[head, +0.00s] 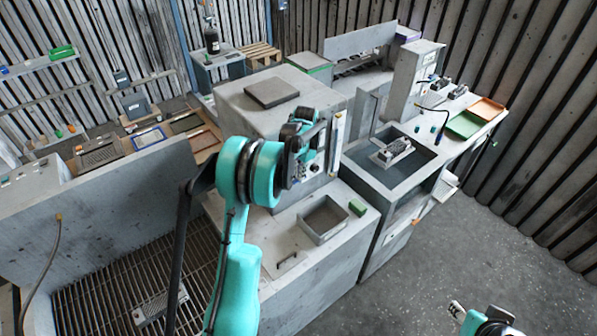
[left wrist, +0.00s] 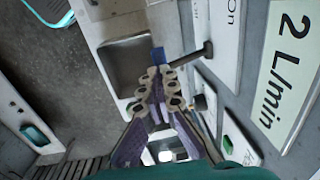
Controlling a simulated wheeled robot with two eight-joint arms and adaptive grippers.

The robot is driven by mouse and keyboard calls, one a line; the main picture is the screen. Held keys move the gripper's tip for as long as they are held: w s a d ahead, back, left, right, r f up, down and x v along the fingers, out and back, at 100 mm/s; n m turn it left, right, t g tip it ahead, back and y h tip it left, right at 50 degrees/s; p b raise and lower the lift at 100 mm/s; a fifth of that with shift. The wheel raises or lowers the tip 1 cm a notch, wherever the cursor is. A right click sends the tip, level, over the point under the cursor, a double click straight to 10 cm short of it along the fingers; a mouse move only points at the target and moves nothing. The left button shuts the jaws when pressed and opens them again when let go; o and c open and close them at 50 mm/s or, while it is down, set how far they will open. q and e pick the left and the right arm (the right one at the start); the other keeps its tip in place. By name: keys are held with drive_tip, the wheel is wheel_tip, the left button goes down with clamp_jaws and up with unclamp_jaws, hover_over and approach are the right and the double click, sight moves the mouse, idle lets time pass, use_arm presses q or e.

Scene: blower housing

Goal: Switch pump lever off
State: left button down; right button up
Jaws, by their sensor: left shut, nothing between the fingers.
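My left gripper (head: 308,150) is at the front panel of the large grey housing (head: 235,105) and hides part of that panel. In the left wrist view its fingers (left wrist: 155,84) are together and empty. A dark lever (left wrist: 190,56) sticks out from the panel beside a white plate marked "On" (left wrist: 229,35). The fingertips are close to the lever; I cannot tell whether they touch it. A small blue piece (left wrist: 158,59) shows just past the fingertips. My right gripper (head: 457,310) is low in the head view, away from the panel, its opening unclear.
A label reading "2 L/min" (left wrist: 287,65) is beside the lever. An open grey bin (head: 324,219) and a green block (head: 357,207) are on the ledge below the panel. A sink (head: 421,160) is to the right. The floor at right is clear.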

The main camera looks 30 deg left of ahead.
use_arm(q)
wheel_tip(320, 180, down, 10)
drive_tip(key=d+t+y+b, duration=0.2)
drive_tip(key=y+b, duration=0.5)
drive_tip(key=b, duration=0.8)
drive_tip(key=shift+s+t, duration=0.4)
drive_tip(key=shift+s, duration=0.05)
drive_tip(key=shift+d, duration=0.1)
drive_tip(key=shift+r, duration=0.2)
